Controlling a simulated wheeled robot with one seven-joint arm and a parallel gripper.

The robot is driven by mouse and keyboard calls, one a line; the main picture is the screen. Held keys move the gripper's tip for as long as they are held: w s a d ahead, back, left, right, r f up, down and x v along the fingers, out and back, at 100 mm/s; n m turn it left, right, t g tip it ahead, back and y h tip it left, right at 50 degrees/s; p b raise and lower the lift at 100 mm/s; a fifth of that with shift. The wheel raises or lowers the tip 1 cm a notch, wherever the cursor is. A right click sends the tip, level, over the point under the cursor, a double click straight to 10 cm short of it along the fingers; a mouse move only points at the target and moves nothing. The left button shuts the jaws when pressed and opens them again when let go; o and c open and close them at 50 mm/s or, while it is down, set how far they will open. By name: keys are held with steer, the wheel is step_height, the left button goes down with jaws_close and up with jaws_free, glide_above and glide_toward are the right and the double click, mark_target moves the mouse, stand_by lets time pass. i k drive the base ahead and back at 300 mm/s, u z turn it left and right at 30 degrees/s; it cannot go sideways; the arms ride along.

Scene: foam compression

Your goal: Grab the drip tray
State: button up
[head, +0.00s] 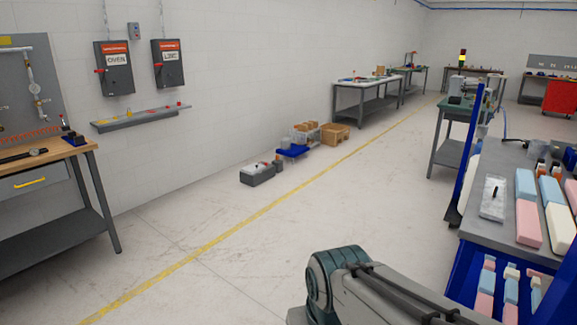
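I cannot tell for sure which thing is the drip tray. A low blue tray-like thing (293,153) is on the floor by the wall, with pale containers on or just behind it. A flat light-grey plate (493,211) with a small dark handle lies at the left edge of the workbench at right. My arm rises from the bottom of the view, but its gripper end is out of the picture, so its state and what it may hold are hidden.
A grey toolbox (257,175) and cardboard boxes (335,135) are on the floor along the wall. The blue-framed workbench (457,262) at right holds pink, blue and white foam blocks. A wooden-topped bench (45,148) is at left. The floor between is clear.

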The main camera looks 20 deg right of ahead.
mark_target(493, 202)
steer(key=z, duration=0.95)
steer(key=i, duration=1.15)
steer(key=z, duration=1)
steer(key=i, duration=1.15)
steer(key=z, duration=0.15)
